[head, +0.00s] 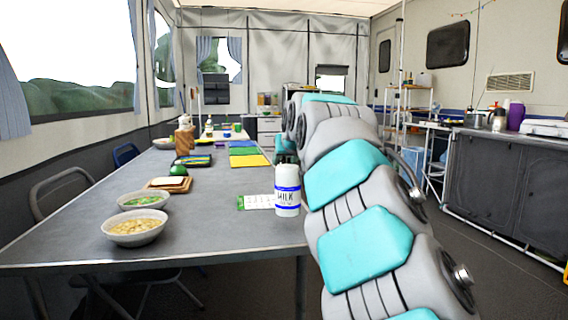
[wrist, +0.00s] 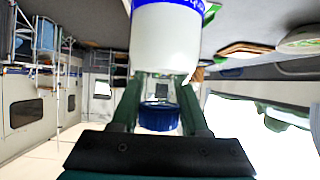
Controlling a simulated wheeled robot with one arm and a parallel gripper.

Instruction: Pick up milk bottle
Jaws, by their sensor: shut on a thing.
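The milk bottle (head: 287,198) is white with blue bands and the word MILK. It is upright at the right side of the grey table (head: 215,238) in the head view. My gripper (head: 286,157) is at its top, partly hidden by my arm. In the wrist view the bottle's white body (wrist: 168,40) fills the top, with its blue cap (wrist: 160,117) between the two green fingers. The fingers are shut on the bottle's neck. I cannot tell whether its base touches the table.
A paper card (head: 256,202) lies just left of the bottle. Two bowls, one of yellowish food (head: 136,228) and one of green food (head: 143,200), stand at the left. A cutting board (head: 168,184) and colored mats (head: 249,160) lie farther back. The table's front middle is clear.

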